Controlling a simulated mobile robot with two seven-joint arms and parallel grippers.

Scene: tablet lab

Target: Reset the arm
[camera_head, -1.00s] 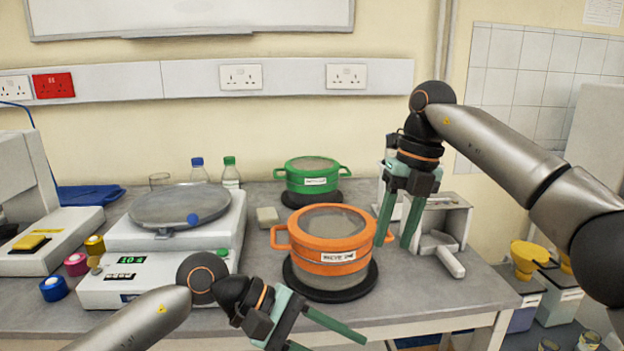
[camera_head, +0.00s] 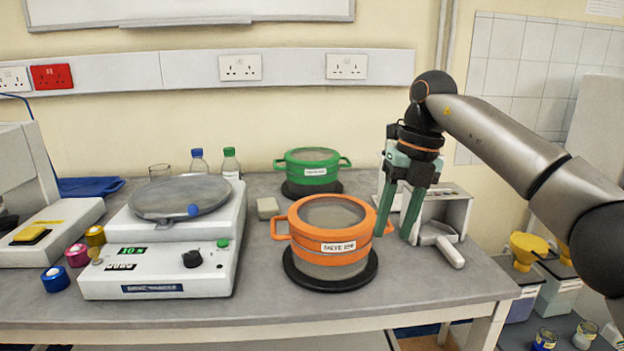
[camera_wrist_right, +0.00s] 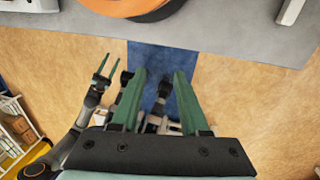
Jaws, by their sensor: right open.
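My right gripper (camera_head: 395,232) hangs fingers-down in the head view, just right of the orange pot (camera_head: 331,243) and in front of the grey-white stand (camera_head: 455,213). Its two green fingers are apart with nothing between them. They overlap the pot's right handle in the picture; I cannot tell whether they touch it. The right wrist view shows the same open fingers (camera_wrist_right: 158,95) over the floor past the bench edge. A smaller pair of green fingers, my left gripper (camera_wrist_right: 104,67), shows at left there, apart and empty. The left arm is out of the head view.
A green pot (camera_head: 312,170) stands behind the orange one, both on black round bases. A balance-like device (camera_head: 160,270) with a round plate is at left, with two bottles (camera_head: 230,163) behind it. The bench front (camera_head: 300,311) is clear. Yellow-topped bins (camera_head: 528,250) stand at right.

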